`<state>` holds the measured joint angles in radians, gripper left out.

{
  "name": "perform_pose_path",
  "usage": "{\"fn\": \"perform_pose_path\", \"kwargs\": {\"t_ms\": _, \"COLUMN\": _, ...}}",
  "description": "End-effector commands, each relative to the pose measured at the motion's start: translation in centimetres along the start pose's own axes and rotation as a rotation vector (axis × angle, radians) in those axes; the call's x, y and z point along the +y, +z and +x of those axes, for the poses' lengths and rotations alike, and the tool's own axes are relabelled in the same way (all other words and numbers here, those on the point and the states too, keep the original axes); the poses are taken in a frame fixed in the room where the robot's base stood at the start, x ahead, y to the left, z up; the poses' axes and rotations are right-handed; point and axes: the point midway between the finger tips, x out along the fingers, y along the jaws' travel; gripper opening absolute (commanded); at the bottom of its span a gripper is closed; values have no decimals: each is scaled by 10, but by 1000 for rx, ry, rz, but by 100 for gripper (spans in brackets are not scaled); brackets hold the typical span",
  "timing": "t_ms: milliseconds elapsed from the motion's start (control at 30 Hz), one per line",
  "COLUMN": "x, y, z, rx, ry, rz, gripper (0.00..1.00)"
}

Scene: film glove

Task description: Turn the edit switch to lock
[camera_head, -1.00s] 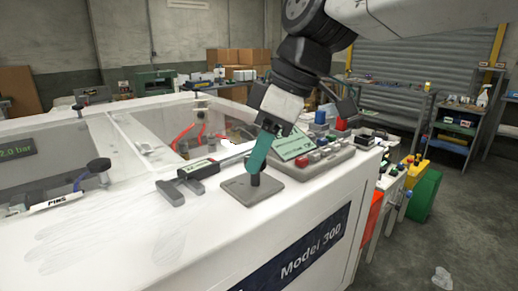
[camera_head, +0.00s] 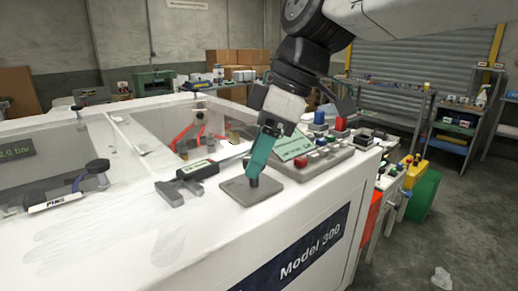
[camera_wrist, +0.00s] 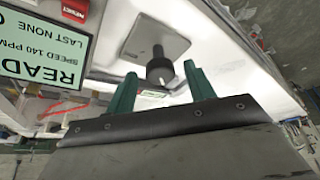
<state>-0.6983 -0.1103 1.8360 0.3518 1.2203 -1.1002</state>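The switch is a black knob (camera_wrist: 159,68) on a square grey plate (camera_wrist: 146,40); whether it is the edit switch cannot be read, as no lettering shows on the plate. In the head view the plate (camera_head: 285,193) lies on the white machine top near its front edge, and the knob (camera_head: 253,182) is largely hidden by my fingers. My gripper (camera_head: 255,178) points down over the knob with teal fingers. In the wrist view my gripper (camera_wrist: 161,70) is open, with its fingertips apart on either side of the knob. Contact cannot be told.
A grey control panel (camera_head: 318,160) with a green screen and coloured buttons stands right behind the plate. A black and grey caliper-like tool (camera_head: 187,178) lies left of it. Recessed bays with red hoses (camera_head: 190,133) open behind. The machine top (camera_head: 130,225) at front left is clear.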

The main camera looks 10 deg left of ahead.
Motion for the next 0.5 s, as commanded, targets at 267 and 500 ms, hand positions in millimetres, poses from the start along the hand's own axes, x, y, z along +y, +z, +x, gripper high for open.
{"fn": "perform_pose_path", "kwargs": {"t_ms": 267, "x": 1, "y": 0, "z": -18, "rx": 2, "ry": 3, "rz": 1, "gripper": 54}}
{"fn": "perform_pose_path", "kwargs": {"t_ms": 500, "x": 1, "y": 0, "z": -60, "rx": 1, "ry": 3, "rz": 1, "gripper": 54}}
